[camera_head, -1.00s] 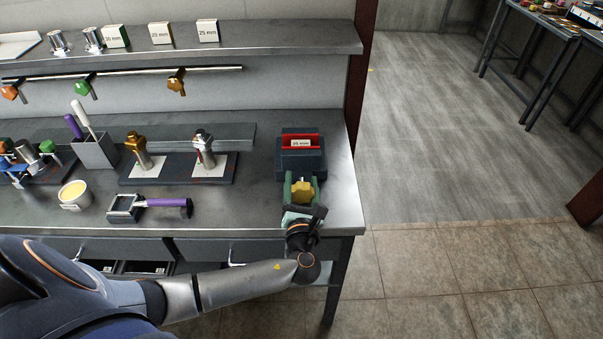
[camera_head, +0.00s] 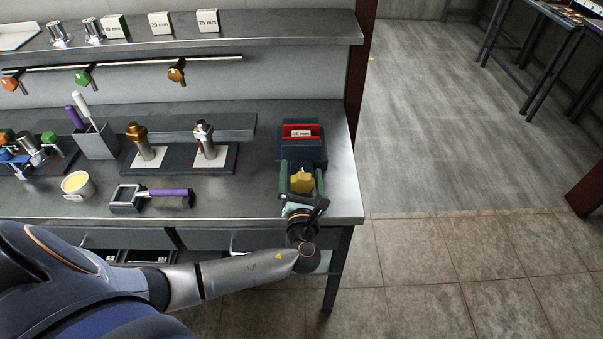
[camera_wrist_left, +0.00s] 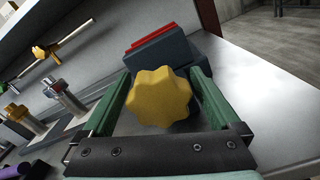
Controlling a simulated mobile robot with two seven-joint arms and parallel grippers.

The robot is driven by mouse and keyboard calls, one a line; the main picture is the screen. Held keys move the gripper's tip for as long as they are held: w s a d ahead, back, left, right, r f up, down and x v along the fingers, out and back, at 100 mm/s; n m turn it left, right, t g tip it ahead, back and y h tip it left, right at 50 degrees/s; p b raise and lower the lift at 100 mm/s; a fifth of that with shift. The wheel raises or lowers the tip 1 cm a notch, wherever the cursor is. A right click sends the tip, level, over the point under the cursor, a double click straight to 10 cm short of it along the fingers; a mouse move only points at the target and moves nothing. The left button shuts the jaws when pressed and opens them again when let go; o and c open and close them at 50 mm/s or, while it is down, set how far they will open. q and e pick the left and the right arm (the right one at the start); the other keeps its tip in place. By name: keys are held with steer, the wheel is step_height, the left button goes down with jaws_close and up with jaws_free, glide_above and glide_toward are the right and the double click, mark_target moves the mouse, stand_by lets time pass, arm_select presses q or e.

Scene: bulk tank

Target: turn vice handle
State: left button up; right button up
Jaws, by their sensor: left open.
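The vice (camera_head: 301,150) is a dark blue-grey block with red jaws at the right end of the bench. A block labelled 25 mm (camera_head: 301,133) sits between the jaws. The yellow lobed vice handle (camera_head: 301,181) faces the bench's front edge. My left gripper (camera_head: 300,178) is open, with a green finger on each side of the handle. In the left wrist view the handle (camera_wrist_left: 158,97) stands between the two fingers, with a visible gap on the left; contact on the right cannot be told. My right gripper is not in view.
Left of the vice, a dark stand (camera_head: 180,170) holds two metal fittings. A purple-handled tool (camera_head: 152,198) and a cup (camera_head: 76,185) lie nearer the front. A shelf (camera_head: 260,34) runs above. The bench's right corner is clear.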

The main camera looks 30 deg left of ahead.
arm_select(q)
steer(key=v, duration=1.2)
steer(key=shift+d+b, duration=0.2)
steer(key=shift+b, duration=0.15)
steer(key=shift+s, duration=0.15)
steer(key=shift+c, duration=0.2)
